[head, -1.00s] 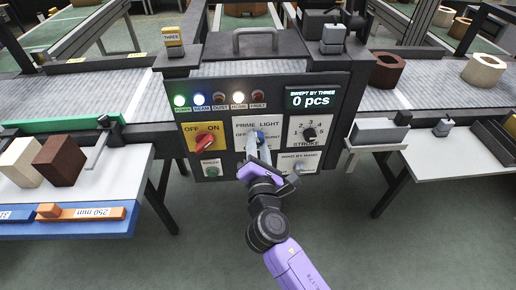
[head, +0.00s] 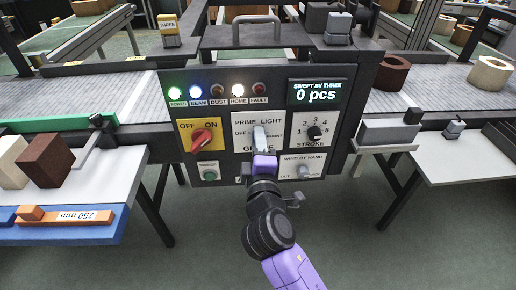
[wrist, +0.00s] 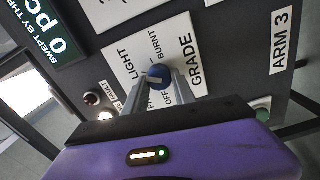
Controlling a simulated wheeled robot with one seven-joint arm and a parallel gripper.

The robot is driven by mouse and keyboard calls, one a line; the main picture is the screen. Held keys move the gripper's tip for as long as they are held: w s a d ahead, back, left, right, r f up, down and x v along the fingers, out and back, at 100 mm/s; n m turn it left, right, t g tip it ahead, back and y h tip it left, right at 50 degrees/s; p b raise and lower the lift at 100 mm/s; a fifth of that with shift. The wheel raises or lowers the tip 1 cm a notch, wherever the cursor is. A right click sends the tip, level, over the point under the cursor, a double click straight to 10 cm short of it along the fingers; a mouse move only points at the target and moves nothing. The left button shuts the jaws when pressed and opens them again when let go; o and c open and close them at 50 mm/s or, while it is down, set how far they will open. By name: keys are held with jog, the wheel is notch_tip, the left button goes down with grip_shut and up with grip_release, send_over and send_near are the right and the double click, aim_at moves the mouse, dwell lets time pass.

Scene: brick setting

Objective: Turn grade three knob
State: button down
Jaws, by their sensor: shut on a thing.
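The grade knob (wrist: 157,75) is a round blue knob with a pale pointer mark. It sits on a white plate (wrist: 186,50) lettered PRIME, LIGHT, OFF, BURNT and GRADE. My gripper (wrist: 158,78) is shut on the knob, one finger on each side, in the wrist view. In the head view my gripper (head: 260,132) covers the knob and part of the white plate (head: 242,121) at the middle of the dark control panel (head: 222,77). Which label the pointer faces I cannot tell.
A red OFF/ON switch (head: 203,138) is left of the plate. The black stroke knob (head: 315,132) is right, the grey wind-by-hand knob (head: 303,171) lower right, and a green button (head: 209,177) lower left. The display (head: 316,92) reads 0 pcs.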

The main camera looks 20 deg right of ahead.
jog(key=shift+d+m+b, duration=0.1)
jog(key=shift+m+b, duration=3.4)
jog(key=shift+m, duration=1.6)
jog(key=c, duration=1)
grip_release()
jog(key=shift+c, duration=0.2)
jog(key=shift+s, duration=0.1)
jog(key=v, duration=0.7)
jog(key=shift+s, duration=0.35)
